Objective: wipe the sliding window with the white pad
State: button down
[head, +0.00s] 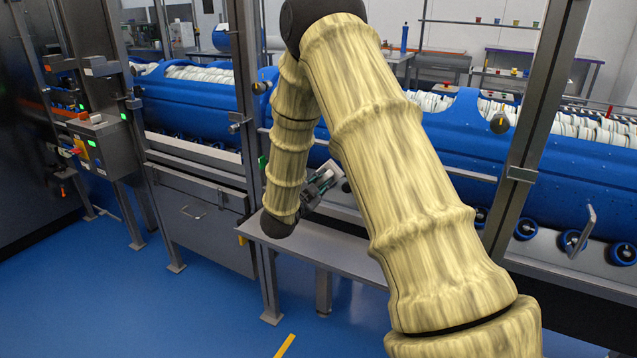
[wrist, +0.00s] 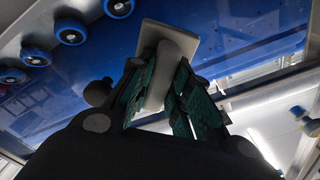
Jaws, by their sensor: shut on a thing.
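My gripper (head: 322,187) is shut on the white pad, low in the middle of the head view, just above a grey ledge. In the wrist view the green-lined fingers (wrist: 165,92) clasp the pad's grip, and the pad's flat pale plate (wrist: 188,38) lies beyond the fingertips. The sliding window (head: 465,150) seems to be the clear pane between the metal posts, in front of the blue tubs. The glass is hard to make out, and my arm hides much of it. I cannot tell whether the pad touches the glass.
Blue tub carriers (head: 570,165) with white slats stand behind the posts. A grey ledge (head: 330,250) runs below my gripper. A metal post (head: 530,130) rises right of my arm. A control box (head: 103,145) stands at left. The blue floor (head: 180,310) at lower left is clear.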

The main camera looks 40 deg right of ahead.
jog(key=shift+w+a+r, duration=0.1)
jog(key=shift+w+a, duration=0.15)
jog(key=shift+w, duration=0.5)
jog(key=shift+w+a+r, duration=0.1)
jog(key=shift+w+a, duration=0.1)
jog(key=shift+w, duration=0.5)
jog(key=shift+w+a, duration=0.25)
jog(key=shift+w, duration=0.5)
jog(key=w+a+b, duration=0.1)
jog(key=w+a, duration=0.1)
jog(key=w, duration=0.3)
jog(key=shift+w+a+f, duration=0.2)
jog(key=shift+w+a, duration=0.2)
jog(key=shift+v, duration=3)
jog(key=shift+a, duration=0.1)
jog(key=shift+v, duration=1.4)
jog(key=shift+r+p, duration=0.1)
jog(key=shift+p, duration=0.25)
